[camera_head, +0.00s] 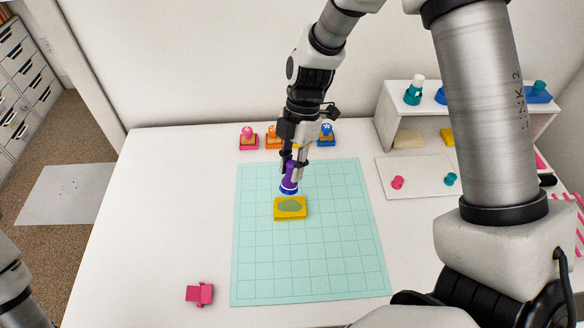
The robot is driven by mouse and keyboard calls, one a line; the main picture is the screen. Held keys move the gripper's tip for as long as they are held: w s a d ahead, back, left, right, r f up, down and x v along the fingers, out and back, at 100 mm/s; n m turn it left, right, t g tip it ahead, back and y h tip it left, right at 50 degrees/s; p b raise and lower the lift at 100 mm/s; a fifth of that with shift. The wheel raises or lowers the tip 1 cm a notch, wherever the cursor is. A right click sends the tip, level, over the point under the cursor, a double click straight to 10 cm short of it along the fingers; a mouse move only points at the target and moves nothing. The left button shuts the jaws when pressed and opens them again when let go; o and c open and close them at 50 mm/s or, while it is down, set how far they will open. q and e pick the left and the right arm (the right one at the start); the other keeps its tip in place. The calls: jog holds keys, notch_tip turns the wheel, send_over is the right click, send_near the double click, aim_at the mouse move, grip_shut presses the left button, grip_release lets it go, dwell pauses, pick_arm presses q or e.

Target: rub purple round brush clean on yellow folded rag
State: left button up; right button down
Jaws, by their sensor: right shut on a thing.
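My right gripper (291,162) points down over the mint grid mat and is shut on the purple round brush (288,184). The brush is roughly upright, with its wide round end down and its upper part between the fingers. The yellow folded rag (278,214) lies on the mat just in front of the brush and has a grey-green patch on top. The brush's lower end shows just beyond the rag's far edge; I cannot tell whether it hangs above the mat or touches anything. My left gripper is out of view.
Pink (248,141), orange (273,140) and blue (327,138) stamps stand behind the mat (310,265). A white shelf (386,122) and a white sheet (418,187) with small pegs are at right. A pink block (199,294) lies front left. The mat's front is clear.

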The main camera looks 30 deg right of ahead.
jog(key=shift+s+r, duration=0.15)
jog(key=shift+s, duration=0.1)
jog(key=shift+w+f+b, duration=0.15)
jog(key=shift+f+b, duration=0.15)
jog(key=shift+f, duration=0.2)
notch_tip(320, 180, down, 3)
jog(key=shift+b, duration=1.2)
jog(key=shift+f, duration=0.4)
jog(key=shift+d+f+b, duration=0.1)
jog(key=shift+f+b, duration=0.35)
jog(key=shift+b, duration=0.05)
jog(key=shift+f+b, duration=0.3)
jog(key=shift+f, duration=0.05)
jog(key=shift+d+r, duration=0.1)
